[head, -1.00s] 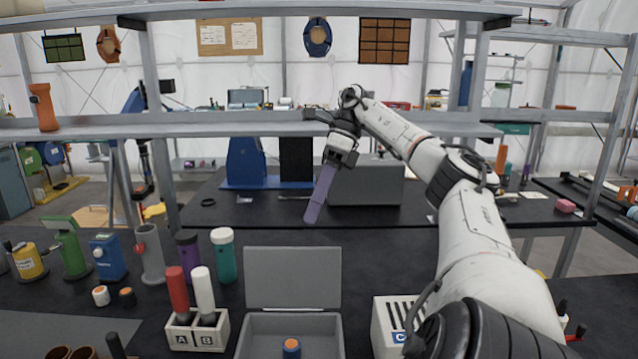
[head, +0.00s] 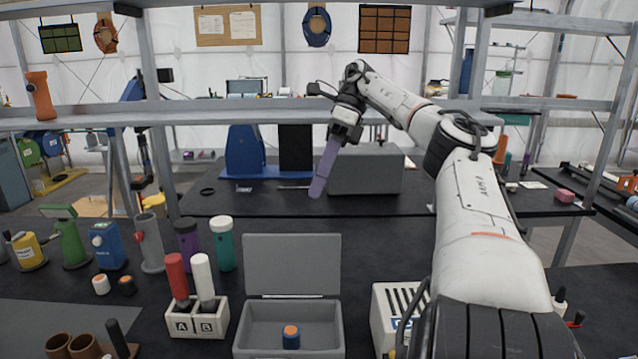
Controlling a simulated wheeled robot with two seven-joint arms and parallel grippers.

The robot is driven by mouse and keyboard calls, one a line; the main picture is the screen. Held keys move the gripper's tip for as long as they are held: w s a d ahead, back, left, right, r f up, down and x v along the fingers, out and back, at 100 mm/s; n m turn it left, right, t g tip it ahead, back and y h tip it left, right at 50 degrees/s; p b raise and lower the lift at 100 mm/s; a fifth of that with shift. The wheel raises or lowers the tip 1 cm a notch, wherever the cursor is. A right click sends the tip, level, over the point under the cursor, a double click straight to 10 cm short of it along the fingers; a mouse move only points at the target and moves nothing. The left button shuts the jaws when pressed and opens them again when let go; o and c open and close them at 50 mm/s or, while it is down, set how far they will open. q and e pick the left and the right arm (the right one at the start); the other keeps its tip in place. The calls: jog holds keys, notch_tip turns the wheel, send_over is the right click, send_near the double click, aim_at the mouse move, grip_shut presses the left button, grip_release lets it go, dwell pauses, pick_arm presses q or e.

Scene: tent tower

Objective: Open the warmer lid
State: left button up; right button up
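A grey box (head: 264,341) stands at the front centre of the near bench. Its grey lid (head: 292,264) stands upright, so the box is open; I take this to be the warmer, though no label shows. A small dark blue piece with an orange top (head: 291,337) sits inside it. My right gripper (head: 344,133) is high above the bench, behind and above the lid, away from it. It appears shut on the upper end of a long purple piece (head: 326,168), which hangs down tilted. My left gripper is not in view.
A white rack (head: 181,326) marked A and B holds a red and a white tube left of the box. A white slotted box (head: 386,310) stands on the right, partly behind my arm. Purple and teal-green (head: 223,247) jars stand behind the rack. A grey shelf (head: 230,116) spans the bench.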

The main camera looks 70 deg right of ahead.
jog(key=shift+d+n, duration=0.1)
jog(key=shift+n, duration=0.3)
grip_shut()
jog(key=w+n+g+h+b, duration=0.35)
jog(key=w+n+h, duration=0.25)
jog(key=n, duration=1.2)
jog(key=s+a+f+b, duration=0.1)
jog(key=a+f+b, duration=0.1)
jog(key=f, duration=0.7)
jog(key=shift+s+a+t+b, duration=0.15)
jog(key=shift+a+t+b, duration=0.25)
jog(key=shift+a, duration=0.2)
